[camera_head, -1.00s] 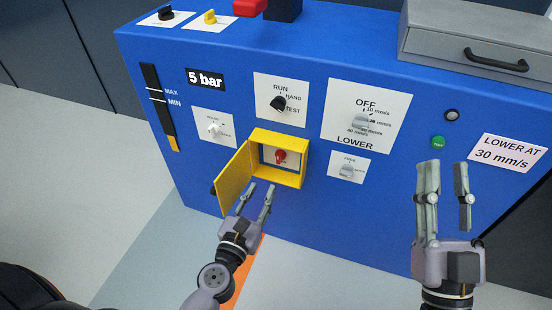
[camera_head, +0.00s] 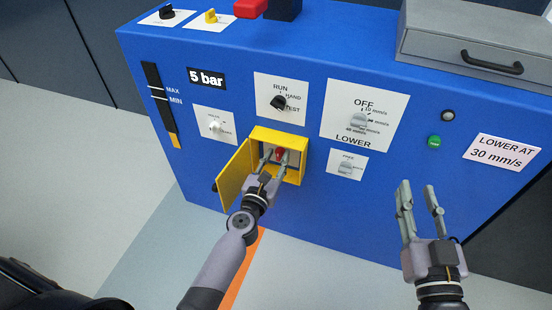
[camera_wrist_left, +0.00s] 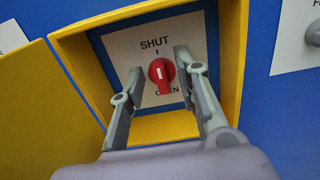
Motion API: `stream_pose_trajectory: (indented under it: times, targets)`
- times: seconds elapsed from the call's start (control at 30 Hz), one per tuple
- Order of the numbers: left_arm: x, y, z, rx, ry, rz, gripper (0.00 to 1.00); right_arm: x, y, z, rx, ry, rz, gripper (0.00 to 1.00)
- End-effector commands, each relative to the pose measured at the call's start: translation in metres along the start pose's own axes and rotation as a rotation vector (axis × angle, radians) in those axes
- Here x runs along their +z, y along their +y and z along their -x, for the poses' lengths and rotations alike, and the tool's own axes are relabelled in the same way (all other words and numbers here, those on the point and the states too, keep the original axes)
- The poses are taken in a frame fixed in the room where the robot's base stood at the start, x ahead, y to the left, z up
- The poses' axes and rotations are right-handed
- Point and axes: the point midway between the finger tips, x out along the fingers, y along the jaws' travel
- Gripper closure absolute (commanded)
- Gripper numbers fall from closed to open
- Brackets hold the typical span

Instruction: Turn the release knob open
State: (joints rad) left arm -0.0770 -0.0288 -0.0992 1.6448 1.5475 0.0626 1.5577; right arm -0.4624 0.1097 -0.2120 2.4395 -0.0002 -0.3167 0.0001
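The red release knob (camera_head: 280,154) sits inside a yellow box (camera_head: 302,160) on the blue panel, with the box's yellow door (camera_head: 234,178) swung open to the left. In the left wrist view the knob (camera_wrist_left: 162,73) is on a white plate, with SHUT above and OPEN, partly hidden, below. My right gripper (camera_head: 416,186) is open and empty in front of the panel's right part.
Other knobs are nearby: RUN/HAND/TEST (camera_head: 278,103) above the box, LOWER (camera_head: 358,120) and a small one (camera_head: 346,168) to the right. A green button (camera_head: 434,141) is at the right. The box walls surround my left fingers closely.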

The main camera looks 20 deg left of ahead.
Motion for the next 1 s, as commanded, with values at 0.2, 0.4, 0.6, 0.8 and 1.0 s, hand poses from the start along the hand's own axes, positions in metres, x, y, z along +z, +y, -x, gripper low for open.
stream_pose_trajectory:
  times: [0.2,0.4,0.6,0.8,1.0]
  targets:
    - [0.0002,-0.0001,0.0003,0.0,0.0,0.0,0.78,-0.0003,-0.0001,0.0,0.0,0.001,0.0,0.7]
    - [0.0003,-0.0001,0.0004,0.0,-0.001,0.0,0.91,-0.0006,-0.0002,0.0,0.0,0.002,0.0,0.7]
    - [0.0003,-0.0001,0.0004,0.0,-0.001,0.0,1.0,-0.0009,-0.0002,0.0,0.0,0.003,0.0,0.7]
    - [0.0003,-0.0001,0.0004,0.0,-0.001,0.0,1.0,-0.001,-0.0002,0.0,0.0,0.004,-0.001,0.7]
    - [0.0003,-0.0003,0.0004,0.0,0.0,-0.013,1.0,-0.001,-0.0001,0.0,0.0,0.002,-0.001,0.7]
